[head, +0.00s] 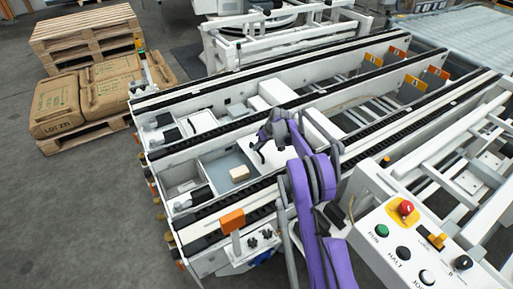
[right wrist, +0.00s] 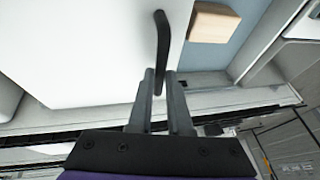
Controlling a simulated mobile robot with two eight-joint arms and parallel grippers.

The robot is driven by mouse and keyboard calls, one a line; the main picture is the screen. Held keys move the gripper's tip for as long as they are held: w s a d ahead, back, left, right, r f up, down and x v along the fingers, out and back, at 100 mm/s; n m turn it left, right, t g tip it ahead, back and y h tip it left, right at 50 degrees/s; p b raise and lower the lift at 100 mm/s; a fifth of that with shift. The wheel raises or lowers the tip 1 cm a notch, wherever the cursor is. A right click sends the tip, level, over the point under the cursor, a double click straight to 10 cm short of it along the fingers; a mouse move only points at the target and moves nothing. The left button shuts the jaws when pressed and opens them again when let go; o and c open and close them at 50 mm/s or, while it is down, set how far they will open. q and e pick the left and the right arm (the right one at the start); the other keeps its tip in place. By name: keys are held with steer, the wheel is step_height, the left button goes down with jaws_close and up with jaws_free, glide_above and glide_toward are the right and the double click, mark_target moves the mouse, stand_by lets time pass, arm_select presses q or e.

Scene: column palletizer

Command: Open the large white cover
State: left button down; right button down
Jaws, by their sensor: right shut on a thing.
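The large white cover (head: 270,163) lies in the conveyor frame under my right gripper. In the right wrist view the cover (right wrist: 75,50) fills the upper left as a flat white panel, with a dark bar handle (right wrist: 162,35) near its right edge. My right gripper (head: 258,149) reaches down to it from the right. In the wrist view its fingers (right wrist: 161,76) are closed around the near end of the handle. The cover's far edges are partly hidden by my arm in the head view. My left gripper is not in view.
A light wooden block (head: 239,173) sits in an open grey-blue compartment (head: 218,168) beside the cover. Dark chain rails (head: 225,202) run along both sides. A control panel (head: 408,240) stands at the lower right. Sacks (head: 56,105) and pallets (head: 85,38) stand at left; floor there is clear.

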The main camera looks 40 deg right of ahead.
steer(key=c, duration=0.8)
jaws_free()
steer(key=shift+c, duration=0.2)
steer(key=shift+r, duration=0.1)
steer(key=a+p+v, duration=0.1)
steer(key=p+v, duration=0.1)
steer(key=v, duration=0.8)
steer(key=shift+s+d+r, duration=0.2)
steer(key=shift+d+r, duration=0.1)
steer(key=shift+d, duration=0.25)
